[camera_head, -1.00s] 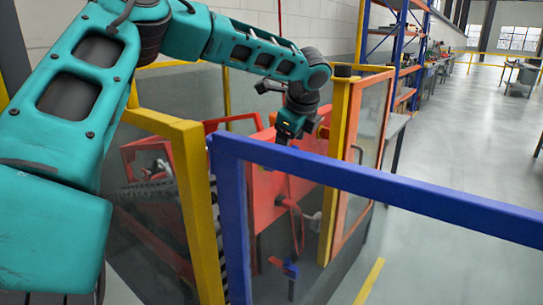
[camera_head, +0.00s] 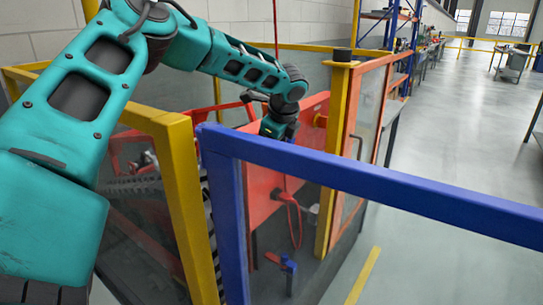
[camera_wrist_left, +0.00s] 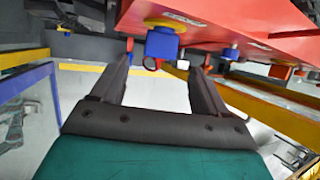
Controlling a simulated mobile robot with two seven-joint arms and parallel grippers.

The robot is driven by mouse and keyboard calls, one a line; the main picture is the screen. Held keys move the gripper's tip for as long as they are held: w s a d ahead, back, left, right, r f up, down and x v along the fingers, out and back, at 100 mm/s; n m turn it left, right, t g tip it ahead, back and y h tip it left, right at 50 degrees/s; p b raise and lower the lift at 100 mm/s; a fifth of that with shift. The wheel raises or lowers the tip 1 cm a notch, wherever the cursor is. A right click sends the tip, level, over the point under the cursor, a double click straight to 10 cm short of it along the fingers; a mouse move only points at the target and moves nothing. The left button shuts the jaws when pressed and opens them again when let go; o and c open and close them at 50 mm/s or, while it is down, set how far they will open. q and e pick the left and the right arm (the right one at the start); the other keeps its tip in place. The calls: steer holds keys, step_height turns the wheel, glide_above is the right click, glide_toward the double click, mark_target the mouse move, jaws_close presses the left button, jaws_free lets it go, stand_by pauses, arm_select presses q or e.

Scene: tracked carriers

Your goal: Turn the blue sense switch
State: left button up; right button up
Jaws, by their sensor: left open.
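The blue switch (camera_wrist_left: 162,44) has a yellow collar and sits on a red panel (camera_wrist_left: 220,22) in the left wrist view. My left gripper (camera_wrist_left: 158,68) is open, with its two dark fingers pointing toward the panel. The blue switch lies between the finger directions, near the fingertips; I cannot tell whether they touch. A smaller blue part (camera_wrist_left: 230,53) is on the panel to the right, beyond the right finger. The switch is not visible there.
A blue fence frame (camera_head: 350,180) and a yellow post (camera_head: 180,200) stand in front of the cabinet. A yellow post with a black cap (camera_head: 340,105) and an orange-framed clear door (camera_head: 365,140) stand to its right. Open floor (camera_head: 440,120) lies further right.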

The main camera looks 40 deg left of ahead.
arm_select(q)
steer(key=x, duration=0.5)
